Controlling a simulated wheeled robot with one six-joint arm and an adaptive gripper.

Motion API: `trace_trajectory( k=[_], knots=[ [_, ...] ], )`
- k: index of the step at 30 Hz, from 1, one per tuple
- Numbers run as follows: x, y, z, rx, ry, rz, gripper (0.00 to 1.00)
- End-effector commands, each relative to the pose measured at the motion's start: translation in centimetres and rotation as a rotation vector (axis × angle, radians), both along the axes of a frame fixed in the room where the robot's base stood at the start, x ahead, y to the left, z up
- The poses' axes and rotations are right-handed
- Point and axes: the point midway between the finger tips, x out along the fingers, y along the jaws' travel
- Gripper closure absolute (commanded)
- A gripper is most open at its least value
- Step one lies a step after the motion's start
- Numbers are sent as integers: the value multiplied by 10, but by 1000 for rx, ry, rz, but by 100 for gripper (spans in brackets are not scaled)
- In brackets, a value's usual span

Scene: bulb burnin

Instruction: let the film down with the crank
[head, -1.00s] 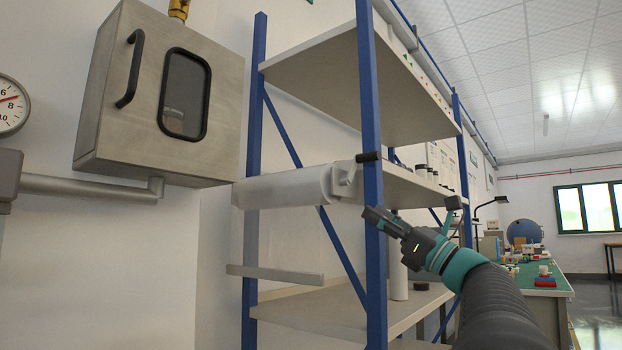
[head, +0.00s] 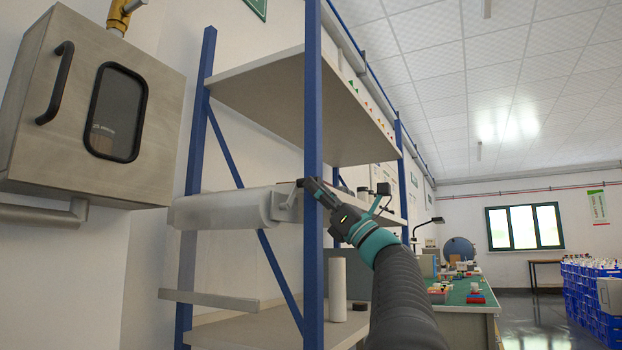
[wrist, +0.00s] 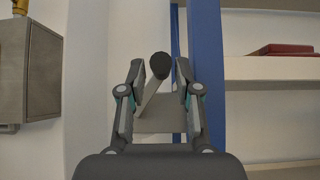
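The film roll (head: 220,208) is a pale horizontal cylinder mounted on the blue rack, with a light bracket (head: 282,204) at its right end. A pale bar (head: 210,300) hangs level below it; a clear sheet between them cannot be made out. The crank's black knob (wrist: 158,66) faces me in the wrist view, with its pale arm (wrist: 150,98) behind. My gripper (head: 308,187) is at the crank beside the blue post. In the wrist view my gripper (wrist: 160,76) is open, with one finger on each side of the knob and small gaps visible.
The blue rack post (head: 313,120) stands close beside my gripper. A metal cabinet (head: 90,110) with a dark window hangs on the left wall. A shelf (head: 290,100) is above. A white cylinder (head: 338,290) stands on the lower shelf. A red book (wrist: 283,50) lies at right.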

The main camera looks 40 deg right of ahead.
Motion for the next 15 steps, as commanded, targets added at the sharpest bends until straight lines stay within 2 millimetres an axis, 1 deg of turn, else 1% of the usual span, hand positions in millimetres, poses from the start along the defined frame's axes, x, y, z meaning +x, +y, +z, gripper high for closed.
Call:
trace_trajectory(
  k=[1,6,15],
  knots=[
    [5,2,7,-1,0,2,67],
    [15,6,16,-1,1,1,67],
    [17,7,18,0,1,0,67]
  ],
)
